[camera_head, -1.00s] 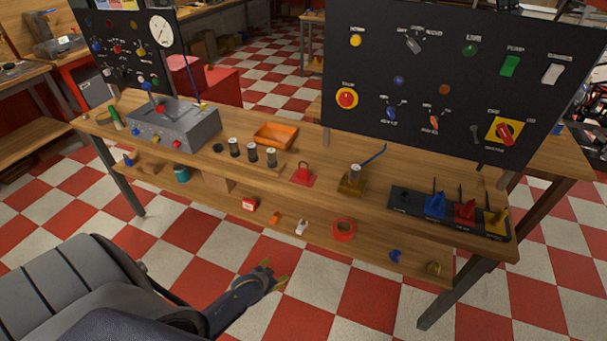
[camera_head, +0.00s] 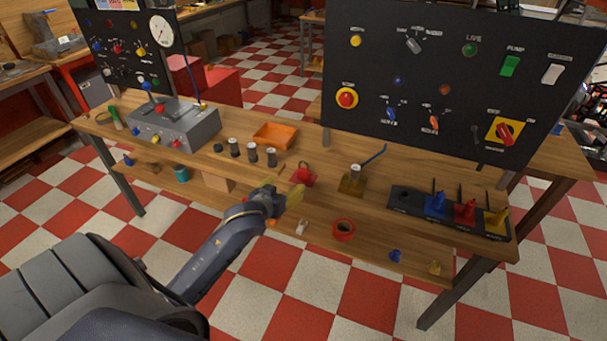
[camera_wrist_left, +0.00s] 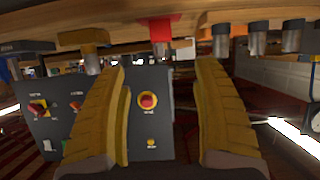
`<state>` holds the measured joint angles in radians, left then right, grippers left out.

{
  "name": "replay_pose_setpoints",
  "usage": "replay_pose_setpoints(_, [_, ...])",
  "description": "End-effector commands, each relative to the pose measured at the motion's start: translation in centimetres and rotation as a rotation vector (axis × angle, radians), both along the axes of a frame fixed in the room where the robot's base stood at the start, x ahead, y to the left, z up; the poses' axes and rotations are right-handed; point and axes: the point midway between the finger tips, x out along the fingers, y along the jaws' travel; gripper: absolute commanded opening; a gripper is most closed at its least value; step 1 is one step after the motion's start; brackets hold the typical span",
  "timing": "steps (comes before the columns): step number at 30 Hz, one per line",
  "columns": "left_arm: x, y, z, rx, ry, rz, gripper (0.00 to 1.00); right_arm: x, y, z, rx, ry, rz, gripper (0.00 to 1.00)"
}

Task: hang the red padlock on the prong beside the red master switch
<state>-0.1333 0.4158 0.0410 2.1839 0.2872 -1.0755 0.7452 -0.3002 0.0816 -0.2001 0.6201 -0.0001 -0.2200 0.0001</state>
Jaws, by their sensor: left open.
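The red padlock (camera_head: 302,176) stands on the bench top, its shackle upward. My left gripper (camera_head: 283,192) is open and empty at the bench's front edge, just left of and nearer than the padlock, hiding part of its surroundings. In the left wrist view, which is upside down, the open fingers (camera_wrist_left: 160,75) have a red patch (camera_wrist_left: 161,28) beyond them; I cannot tell padlock from red mat there. The red master switch (camera_head: 505,132) sits on a yellow plate at the right of the black panel. A small dark shape (camera_head: 475,133) left of it may be the prong. My right gripper is out of view.
The black panel (camera_head: 430,75) stands behind the bench. Several dark-topped cylinders (camera_head: 252,153) and an orange tray (camera_head: 275,136) lie left of the padlock. A brass block with a blue lever (camera_head: 352,184) stands right of it. A dark tray (camera_head: 407,199) holds colored pieces.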

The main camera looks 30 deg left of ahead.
Motion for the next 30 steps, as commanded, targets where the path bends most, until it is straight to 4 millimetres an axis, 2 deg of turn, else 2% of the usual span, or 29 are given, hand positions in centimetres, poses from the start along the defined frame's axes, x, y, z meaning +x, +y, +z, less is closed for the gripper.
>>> replay_pose_setpoints(16, [8.5, 1.5, -3.5, -0.001, -0.001, 0.002, 0.67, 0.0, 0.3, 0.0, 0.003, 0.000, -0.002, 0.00])
replay_pose_setpoints(21, [10.0, 1.7, -4.1, -0.003, -0.002, 0.000, 0.67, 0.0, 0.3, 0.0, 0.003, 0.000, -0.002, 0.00])
replay_pose_setpoints(30, [11.2, 2.1, -4.6, -0.001, -0.001, 0.000, 0.67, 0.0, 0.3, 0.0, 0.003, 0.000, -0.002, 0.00])
